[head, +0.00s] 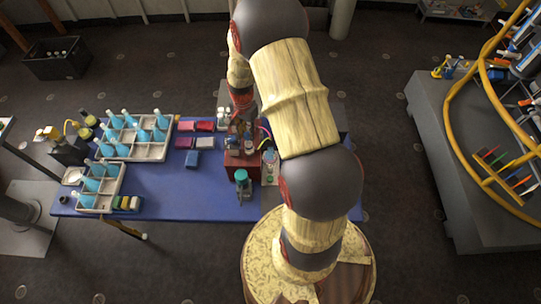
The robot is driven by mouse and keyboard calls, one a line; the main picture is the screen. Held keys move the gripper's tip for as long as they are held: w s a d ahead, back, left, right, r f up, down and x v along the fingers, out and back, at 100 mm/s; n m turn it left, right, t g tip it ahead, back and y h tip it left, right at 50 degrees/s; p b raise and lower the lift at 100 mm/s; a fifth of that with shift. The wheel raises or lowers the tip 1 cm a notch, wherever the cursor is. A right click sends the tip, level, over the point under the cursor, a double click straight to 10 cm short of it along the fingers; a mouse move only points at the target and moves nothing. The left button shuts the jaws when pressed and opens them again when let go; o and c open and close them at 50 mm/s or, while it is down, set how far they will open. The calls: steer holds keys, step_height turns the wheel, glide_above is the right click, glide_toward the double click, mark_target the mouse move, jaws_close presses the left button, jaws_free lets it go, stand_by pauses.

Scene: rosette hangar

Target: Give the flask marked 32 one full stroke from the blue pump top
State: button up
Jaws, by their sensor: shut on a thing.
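Several flasks with light blue contents stand in a larger pale rack (150,152) and a smaller pale rack (98,203) on the left of the blue table (180,185). Their marks are too small to read, so I cannot tell which is 32. A dark red box (236,166) stands right of the table's middle, with small items on it. A bottle with a teal top (241,176) stands in front of it. Which item is the blue pump top, I cannot tell. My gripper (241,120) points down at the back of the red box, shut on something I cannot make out.
Red, pink and blue-grey blocks (205,143) lie between the racks and the red box. A grey bench (450,150) with a yellow hoop stands at right. The table's front middle is clear.

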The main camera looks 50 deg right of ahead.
steer(key=shift+f+b, duration=0.6)
steer(key=shift+f, duration=0.35)
steer(key=o, duration=0.7)
steer(key=shift+o, duration=0.8)
steer(key=shift+r, duration=0.1)
steer(key=shift+r+p, duration=2.05)
steer(key=shift+r, duration=1.35)
